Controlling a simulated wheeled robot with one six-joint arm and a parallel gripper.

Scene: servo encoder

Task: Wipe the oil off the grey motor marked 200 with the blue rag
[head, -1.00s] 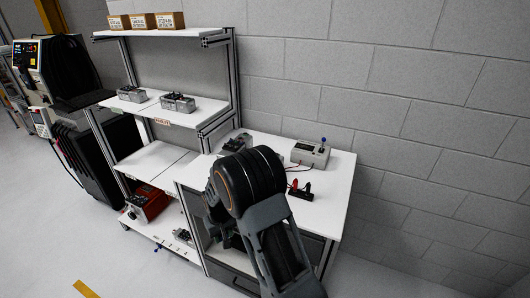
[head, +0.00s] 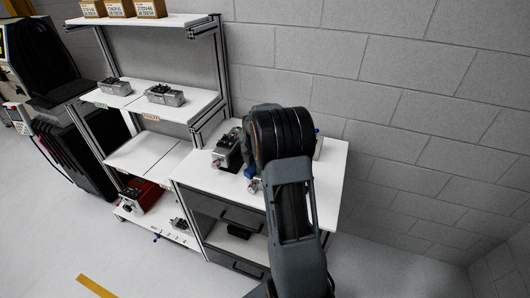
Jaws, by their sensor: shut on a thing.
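A grey motor (head: 229,148) with a dark top stands on the white bench top, just left of my arm. Its marking is too small to read, and I cannot make out oil on it. My gripper (head: 252,181) is there, mostly hidden behind my arm, and holds the rag. Whether the rag touches the motor cannot be told.
Grey units (head: 165,95) and (head: 115,86) sit on the middle shelf, brown boxes (head: 118,8) on the top shelf. A red unit (head: 139,196) and a small grey one (head: 180,225) are on the bottom shelf.

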